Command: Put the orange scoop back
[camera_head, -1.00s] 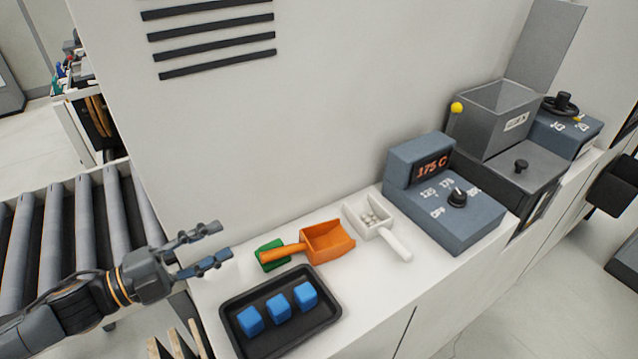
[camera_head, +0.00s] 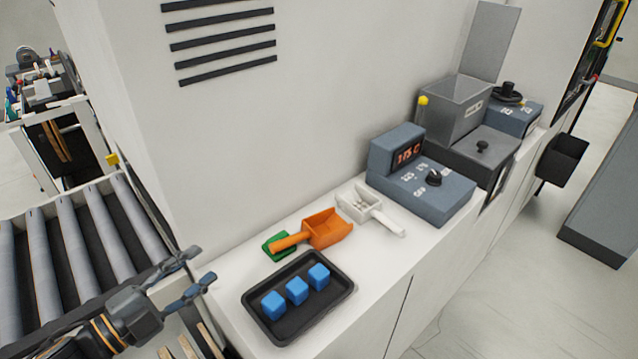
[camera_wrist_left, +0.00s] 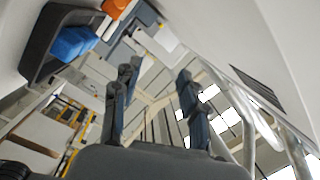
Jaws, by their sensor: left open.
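An orange scoop (camera_head: 326,230) lies on the white counter (camera_head: 232,289), its handle pointing left over a green piece (camera_head: 272,243). A white scoop (camera_head: 358,201) with small pale pieces in it lies just right of it. My left gripper (camera_head: 196,272) is open and empty, left of the counter's near-left corner and apart from the orange scoop. In the left wrist view its fingers (camera_wrist_left: 155,98) stand wide apart with nothing between them. Part of an orange thing (camera_wrist_left: 117,8) shows at that view's top edge. My right gripper is not in view.
A black tray (camera_head: 262,331) with blue blocks (camera_head: 297,290) lies in front of the orange scoop. A blue-grey control box (camera_head: 425,190) stands to the right. A roller conveyor (camera_head: 75,250) is at the left. The wall rises behind the counter.

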